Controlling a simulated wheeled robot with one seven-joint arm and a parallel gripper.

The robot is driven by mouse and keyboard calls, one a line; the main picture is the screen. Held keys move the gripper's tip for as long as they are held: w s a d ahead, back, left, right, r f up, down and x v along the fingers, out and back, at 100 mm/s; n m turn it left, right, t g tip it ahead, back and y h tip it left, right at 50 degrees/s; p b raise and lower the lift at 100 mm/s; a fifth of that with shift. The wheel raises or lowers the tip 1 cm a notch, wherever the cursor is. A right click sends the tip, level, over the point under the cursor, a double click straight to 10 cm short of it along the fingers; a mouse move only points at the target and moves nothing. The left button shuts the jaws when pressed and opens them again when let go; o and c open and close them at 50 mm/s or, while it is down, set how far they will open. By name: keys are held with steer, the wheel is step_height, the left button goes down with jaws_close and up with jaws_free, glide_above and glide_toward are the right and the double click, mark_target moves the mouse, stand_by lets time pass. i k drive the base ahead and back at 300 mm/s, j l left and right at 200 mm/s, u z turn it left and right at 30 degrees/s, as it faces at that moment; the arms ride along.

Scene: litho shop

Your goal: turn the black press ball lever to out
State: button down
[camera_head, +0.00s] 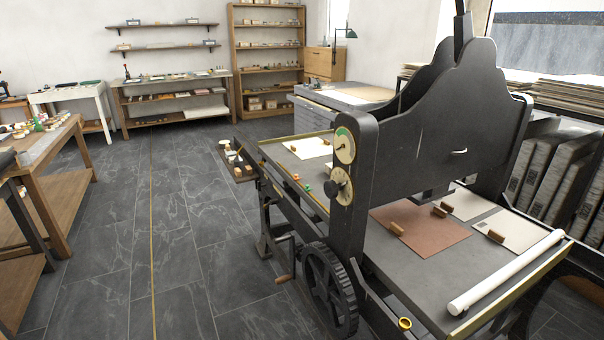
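The black press (440,110) stands at the right, its tall dark frame over a long flat bed. On the near end of its frame are two round cream dials, one above the other. The upper dial (344,145) has a green part and a thin pointer. The lower dial (348,193) carries a small black lever (337,185) with a rounded end, which seems to point left. It is too small to read any mark or tell its setting, and I cannot be sure it is the ball lever. My gripper is not in view.
A large black gear wheel (328,285) and a wooden-handled crank (284,278) stick out below the dials. The press bed (410,262) holds a reddish sheet (425,236), small wooden blocks and a white roll (505,272). The dark tiled floor (185,235) left of the press is clear.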

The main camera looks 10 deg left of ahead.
mark_target(276, 201)
steer(key=i+j+u, duration=0.45)
steer(key=i+u, duration=0.2)
steer(key=i+j+u, duration=0.1)
steer(key=i+u, duration=0.25)
steer(key=i+j+z, duration=0.1)
steer(key=i, duration=0.35)
steer(key=i+j, duration=0.1)
steer(key=i, duration=0.35)
steer(key=i+j+z, duration=0.15)
steer(key=i, duration=0.3)
steer(key=i+j, duration=0.1)
steer(key=i, duration=0.35)
steer(key=i+j+z, duration=0.3)
steer(key=i, duration=0.15)
steer(key=l, duration=0.1)
